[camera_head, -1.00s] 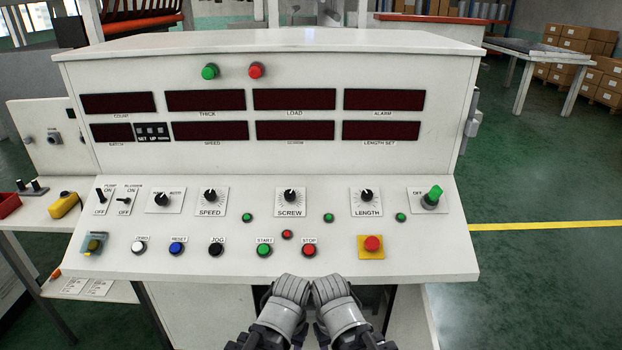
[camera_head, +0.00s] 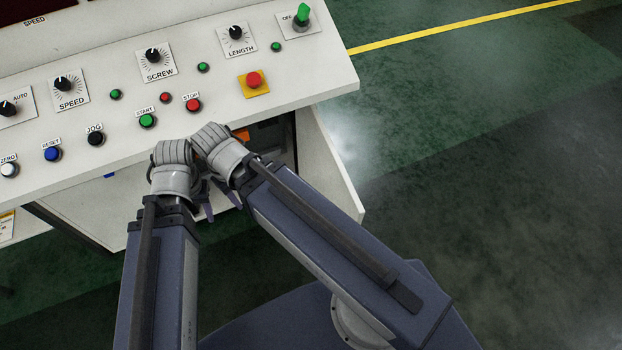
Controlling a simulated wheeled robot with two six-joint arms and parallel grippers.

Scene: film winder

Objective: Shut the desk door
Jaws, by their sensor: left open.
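The desk door (camera_head: 328,170) is a white panel standing open at the right end of the control desk (camera_head: 115,118), jutting out towards me. The dark inside of the desk shows beside it, with an orange part in it. My left gripper (camera_head: 207,204) is in front of the desk's lower front, left of the door and apart from it; its fingers show partly below the wrists and are open. My right wrist (camera_head: 216,143) is beside the left one, near the opening; the right gripper's fingers are hidden beneath it.
The sloping panel carries knobs and buttons, with the stop button (camera_head: 194,104) and red emergency button (camera_head: 254,80) close above my wrists. The green floor (camera_head: 480,180) right of the door is clear, with a yellow line (camera_head: 460,25) across it.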

